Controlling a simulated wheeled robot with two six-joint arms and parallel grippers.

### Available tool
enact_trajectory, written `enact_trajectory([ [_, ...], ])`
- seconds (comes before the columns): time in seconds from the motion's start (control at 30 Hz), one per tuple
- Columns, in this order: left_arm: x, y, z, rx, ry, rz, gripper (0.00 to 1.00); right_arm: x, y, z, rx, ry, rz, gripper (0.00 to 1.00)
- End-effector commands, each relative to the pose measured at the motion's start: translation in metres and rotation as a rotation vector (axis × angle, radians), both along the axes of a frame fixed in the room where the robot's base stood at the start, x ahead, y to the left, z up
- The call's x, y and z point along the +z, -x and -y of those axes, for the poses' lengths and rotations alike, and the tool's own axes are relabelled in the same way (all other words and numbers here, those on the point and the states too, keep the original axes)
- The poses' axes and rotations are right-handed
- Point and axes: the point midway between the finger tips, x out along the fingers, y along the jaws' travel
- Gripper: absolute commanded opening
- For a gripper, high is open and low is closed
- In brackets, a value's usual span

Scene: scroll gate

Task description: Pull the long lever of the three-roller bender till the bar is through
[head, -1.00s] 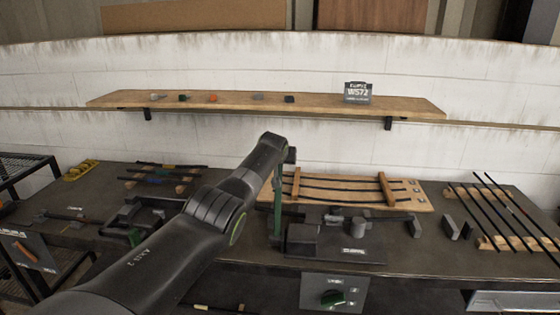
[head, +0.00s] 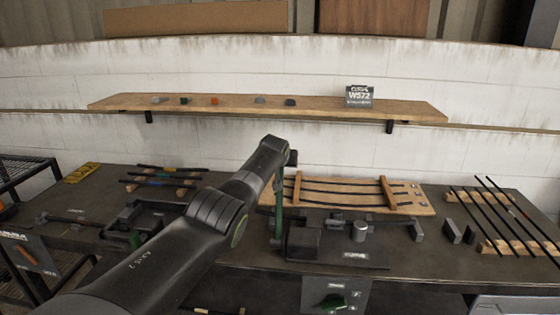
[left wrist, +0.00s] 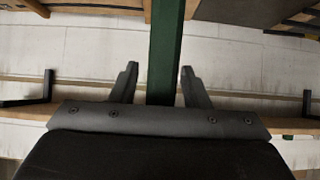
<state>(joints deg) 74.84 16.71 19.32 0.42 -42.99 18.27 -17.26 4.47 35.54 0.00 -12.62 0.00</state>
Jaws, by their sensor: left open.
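The three-roller bender (head: 330,244) stands on the bench at the centre of the head view, with a silver roller (head: 360,231) on top. Its long green lever (head: 278,207) stands upright at the bender's left, its upper part partly hidden by my left arm. In the left wrist view the green lever (left wrist: 166,40) runs between the fingers of my left gripper (left wrist: 159,75). The gripper is open, with a visible gap on each side of the lever. In the head view my left gripper is mostly hidden behind its arm. My right gripper is not in view.
A wooden board with curved dark bars (head: 345,192) lies behind the bender. Straight bars rest on a wooden rack (head: 505,246) at the right. Another device (head: 140,218) and more bars (head: 160,176) lie at the left. A wall shelf (head: 320,106) holds small items and a sign.

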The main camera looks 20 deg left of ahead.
Motion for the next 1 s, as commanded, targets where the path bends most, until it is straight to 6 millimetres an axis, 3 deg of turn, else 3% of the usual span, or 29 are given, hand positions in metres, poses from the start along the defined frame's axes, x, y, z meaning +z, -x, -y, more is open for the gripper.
enact_trajectory([
  [0.63,0.018,0.023,0.006,-0.001,0.0,0.001,0.42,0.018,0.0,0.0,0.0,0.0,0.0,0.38],
  [1.0,0.037,0.048,0.012,-0.001,0.0,0.004,0.42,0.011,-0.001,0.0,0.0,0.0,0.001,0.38],
])
